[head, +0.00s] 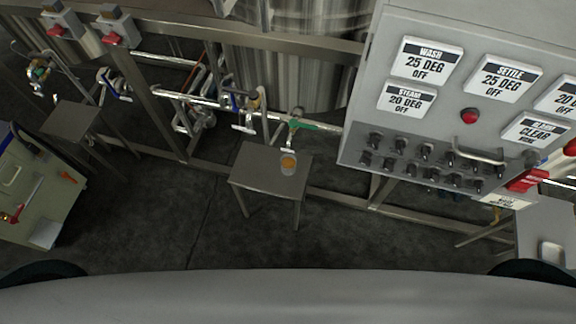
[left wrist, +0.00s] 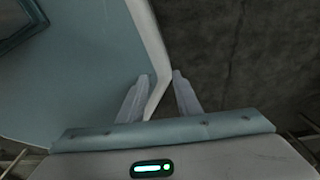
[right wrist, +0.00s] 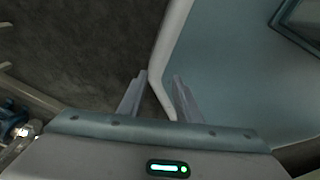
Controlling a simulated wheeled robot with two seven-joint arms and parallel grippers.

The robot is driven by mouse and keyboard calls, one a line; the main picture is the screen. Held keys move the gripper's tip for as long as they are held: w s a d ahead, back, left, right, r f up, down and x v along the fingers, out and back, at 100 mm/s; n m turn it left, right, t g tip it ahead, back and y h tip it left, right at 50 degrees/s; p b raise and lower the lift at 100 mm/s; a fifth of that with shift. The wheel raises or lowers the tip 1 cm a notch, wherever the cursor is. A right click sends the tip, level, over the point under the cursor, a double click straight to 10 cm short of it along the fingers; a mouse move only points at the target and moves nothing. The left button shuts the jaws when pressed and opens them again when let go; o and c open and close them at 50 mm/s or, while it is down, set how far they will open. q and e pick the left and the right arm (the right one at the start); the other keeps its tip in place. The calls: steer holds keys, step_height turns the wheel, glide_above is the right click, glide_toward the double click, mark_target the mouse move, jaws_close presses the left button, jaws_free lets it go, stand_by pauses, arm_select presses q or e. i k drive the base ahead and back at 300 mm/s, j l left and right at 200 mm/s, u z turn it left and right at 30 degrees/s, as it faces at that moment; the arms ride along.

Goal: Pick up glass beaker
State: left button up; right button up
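A glass beaker (head: 288,164) with orange-brown contents stands upright on a small metal table (head: 262,180) in the middle of the head view. It sits near the table's back right, below a tap with a green handle (head: 300,125). My left gripper (left wrist: 159,75) shows in the left wrist view with its two fingers apart and nothing between them that it grips. My right gripper (right wrist: 159,76) shows in the right wrist view, also with fingers apart and empty. Neither gripper shows in the head view. The beaker shows in neither wrist view.
A grey control panel (head: 355,155) with labels and knobs overhangs at the right. A metal pipe frame (head: 180,95) and tank (head: 290,60) stand behind the table. A greenish cabinet (head: 45,190) stands at the left. The dark floor (head: 170,235) before the table is clear.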

mark_target(288, 162)
steer(key=z, duration=1.55)
steer(key=k+j, duration=0.1)
steer(key=k, duration=0.8)
